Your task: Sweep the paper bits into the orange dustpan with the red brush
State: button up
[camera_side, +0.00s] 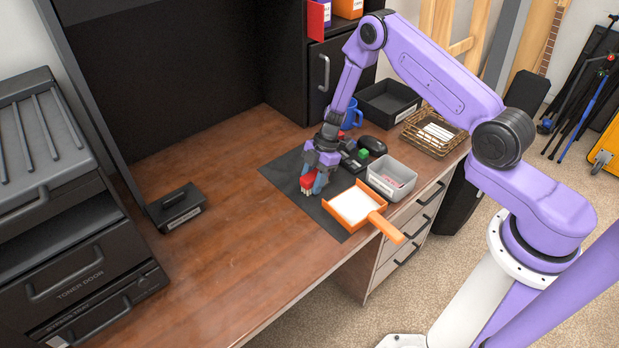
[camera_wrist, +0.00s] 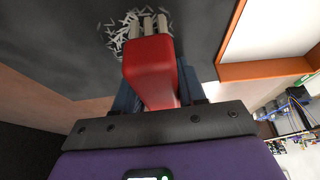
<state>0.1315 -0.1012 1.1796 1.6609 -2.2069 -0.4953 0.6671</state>
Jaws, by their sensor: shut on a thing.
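My gripper (camera_side: 313,187) is shut on the red brush (camera_side: 308,182) and holds it over the dark mat (camera_side: 284,172). In the wrist view the brush (camera_wrist: 151,72) sits between the fingers, with its pale bristles pointing toward the paper bits (camera_wrist: 120,35). The white paper bits lie in a loose heap on the mat around the bristle tips. I cannot tell whether the bristles touch the mat. The orange dustpan (camera_side: 379,218) lies to the right of the brush, with a white inside and its handle toward the desk's front edge. Its orange rim (camera_wrist: 262,68) shows at the right in the wrist view.
A grey bin (camera_side: 391,180) stands just behind the dustpan. A black box (camera_side: 176,208) sits at left; the wooden desk (camera_side: 235,215) between is clear.

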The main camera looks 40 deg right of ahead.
jog(key=shift+s, duration=0.4)
jog(key=shift+w+f, duration=0.15)
jog(key=shift+w, duration=1.05)
jog(key=shift+s, duration=1.3)
jog(key=shift+w, duration=1.3)
jog(key=shift+r, duration=0.2)
jog(key=shift+r, duration=0.2)
jog(key=shift+r, duration=0.75)
